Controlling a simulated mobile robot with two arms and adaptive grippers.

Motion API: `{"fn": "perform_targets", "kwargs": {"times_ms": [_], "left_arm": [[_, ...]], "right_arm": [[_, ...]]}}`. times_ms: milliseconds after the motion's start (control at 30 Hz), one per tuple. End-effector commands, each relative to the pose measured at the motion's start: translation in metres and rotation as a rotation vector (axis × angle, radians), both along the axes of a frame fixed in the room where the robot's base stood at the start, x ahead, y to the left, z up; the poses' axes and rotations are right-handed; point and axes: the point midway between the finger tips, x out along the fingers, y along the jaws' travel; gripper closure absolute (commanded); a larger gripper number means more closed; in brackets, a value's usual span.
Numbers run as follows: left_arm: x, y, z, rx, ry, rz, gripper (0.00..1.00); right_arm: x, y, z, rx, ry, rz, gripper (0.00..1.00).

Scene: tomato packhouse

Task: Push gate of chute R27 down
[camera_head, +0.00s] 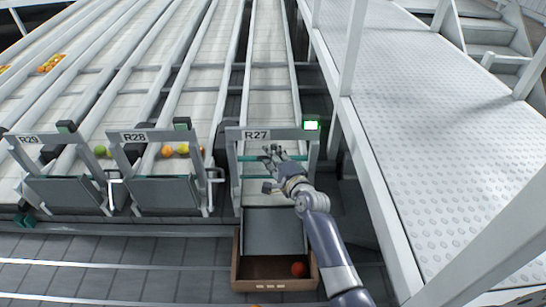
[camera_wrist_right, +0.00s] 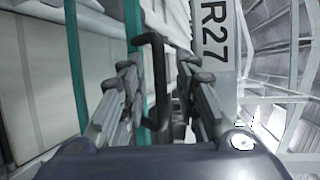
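The chute R27, marked by its label (camera_head: 256,134), stands in the middle of the head view. Its grey panel (camera_head: 273,232) sits low and slopes into a brown crate (camera_head: 236,275). Teal bars cross the frame above it. My left gripper is out of view.
Chutes R28 (camera_head: 135,137) and R29 (camera_head: 30,140) are to the left, with panels higher than that of R27. A railing and metal walkway (camera_head: 440,140) bound the right side.

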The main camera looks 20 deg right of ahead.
Motion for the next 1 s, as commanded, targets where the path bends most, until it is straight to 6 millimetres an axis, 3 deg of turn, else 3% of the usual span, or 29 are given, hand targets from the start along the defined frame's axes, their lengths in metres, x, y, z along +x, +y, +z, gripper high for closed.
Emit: {"fn": "perform_targets", "kwargs": {"times_ms": [133,267,633,1000], "left_arm": [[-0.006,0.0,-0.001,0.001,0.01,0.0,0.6],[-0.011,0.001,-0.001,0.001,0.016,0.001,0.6],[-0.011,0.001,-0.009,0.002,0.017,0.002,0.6],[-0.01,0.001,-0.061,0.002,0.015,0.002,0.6]], "right_arm": [[0.0,0.0,0.0,0.0,0.0,0.0,0.73],[0.0,0.0,0.0,-0.001,0.0,0.0,1.0],[-0.001,0.0,-0.011,0.0,0.001,0.0,1.0],[-0.001,0.0,-0.079,-0.002,0.004,0.002,1.0]]}}
